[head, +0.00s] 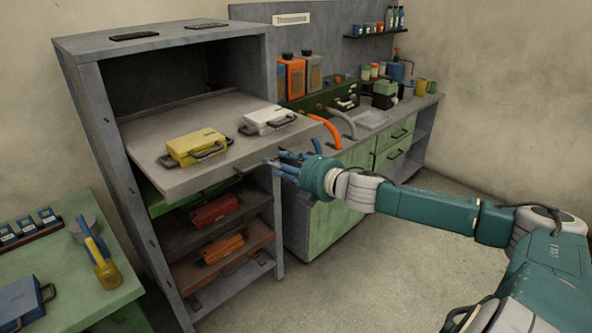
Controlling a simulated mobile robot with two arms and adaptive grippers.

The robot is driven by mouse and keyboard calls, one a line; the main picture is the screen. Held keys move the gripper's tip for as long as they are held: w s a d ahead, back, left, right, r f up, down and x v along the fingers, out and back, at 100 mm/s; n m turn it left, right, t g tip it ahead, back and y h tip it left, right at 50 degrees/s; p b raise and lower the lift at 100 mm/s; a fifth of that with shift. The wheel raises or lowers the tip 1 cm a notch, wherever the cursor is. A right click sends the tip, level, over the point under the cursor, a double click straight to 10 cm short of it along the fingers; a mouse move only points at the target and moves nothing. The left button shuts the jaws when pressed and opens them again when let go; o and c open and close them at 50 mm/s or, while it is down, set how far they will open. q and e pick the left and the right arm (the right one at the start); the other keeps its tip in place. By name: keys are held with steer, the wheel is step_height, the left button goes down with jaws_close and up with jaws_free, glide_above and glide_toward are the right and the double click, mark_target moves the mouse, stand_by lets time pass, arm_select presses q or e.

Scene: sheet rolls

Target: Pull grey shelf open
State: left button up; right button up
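The grey shelf (222,168) sticks well out of the front of a tall grey cabinet (107,130). A yellow case (195,146) and a white case (268,119) lie on top of it. My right gripper (275,164) is at the shelf's front edge, toward its right end, with its blue fingers next to the edge. A dark handle shows partly there beside the fingers. The fingers overlap in this view, so I cannot tell whether they are closed on it. My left gripper is not in view.
Lower shelves in the cabinet hold a red case (215,210) and an orange case (222,248). A green table (92,300) with tools stands at the left. A green-fronted counter (345,205) stands behind my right arm. The floor in front is clear.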

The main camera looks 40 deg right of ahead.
steer(key=v, duration=0.6)
steer(key=shift+s, duration=0.3)
steer(key=shift+r, duration=0.1)
stand_by(0.7)
